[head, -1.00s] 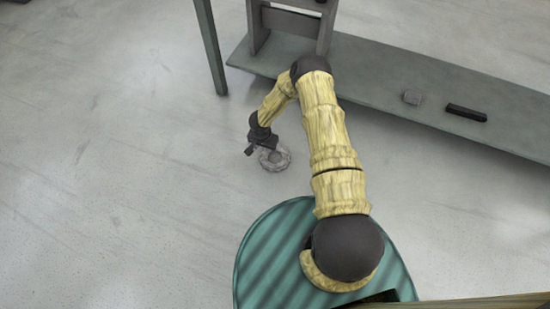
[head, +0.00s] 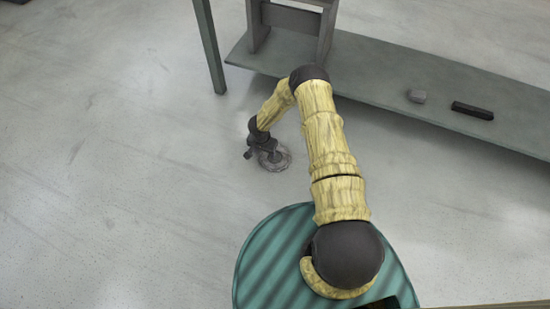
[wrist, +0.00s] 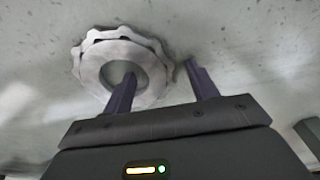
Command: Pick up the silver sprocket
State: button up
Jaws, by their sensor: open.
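The silver sprocket (head: 282,163) is a toothed ring with a round hole in its middle, lying on the grey floor in the head view. It fills the upper left of the wrist view (wrist: 150,62). My gripper (head: 268,158) is right over the sprocket, partly covering it. In the wrist view my gripper (wrist: 160,85) has its two dark fingers apart. The left finger overlaps the hole and the ring's near side. The right finger is just outside the ring's right edge. I cannot tell whether either finger touches the sprocket.
A low grey-green platform (head: 380,85) runs across the upper right. It carries a small grey block (head: 416,97), a black bar (head: 472,110) and a grey frame (head: 291,20). A dark post (head: 209,45) stands left of it. The floor to the left is clear.

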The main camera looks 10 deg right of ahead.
grip_shut()
notch_tip(320, 180, up, 10)
jog(key=p, duration=0.6)
jog(key=shift+p, duration=0.3)
dwell(0.3)
